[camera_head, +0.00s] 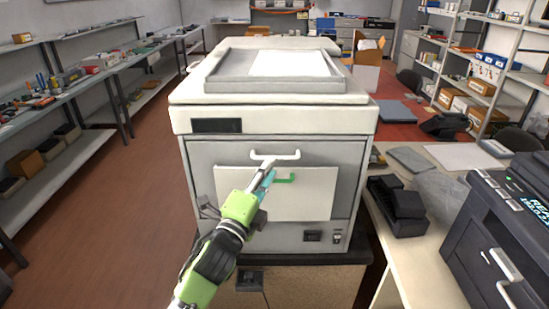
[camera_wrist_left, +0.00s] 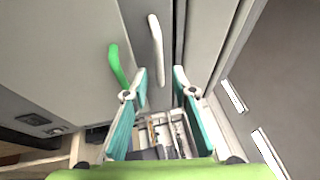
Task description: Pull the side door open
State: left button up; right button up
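A big pale grey machine (camera_head: 273,115) stands ahead on a stand. Its near face has a white bar handle (camera_head: 275,156) and, just below it, a lighter panel (camera_head: 310,200) with a green handle (camera_head: 285,180). I cannot tell which of these parts is the side door. My left gripper (camera_head: 267,178) is in front of this face near both handles. In the left wrist view, its teal fingers (camera_wrist_left: 160,78) are apart with nothing between them. The green handle (camera_wrist_left: 118,68) is left of the fingers, and the white handle (camera_wrist_left: 156,48) lies beyond their gap. My right gripper is not in view.
A dark printer (camera_head: 510,220) with a lit display and a black device (camera_head: 397,205) are on the table (camera_head: 425,265) at right. Loaded shelves (camera_head: 70,75) line the left wall. The reddish floor (camera_head: 115,215) left of the machine is clear.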

pick_arm(q)
jog(key=shift+p+x, duration=0.3)
jog(key=shift+x, duration=1.85)
jog(key=shift+f, duration=0.1)
grip_shut()
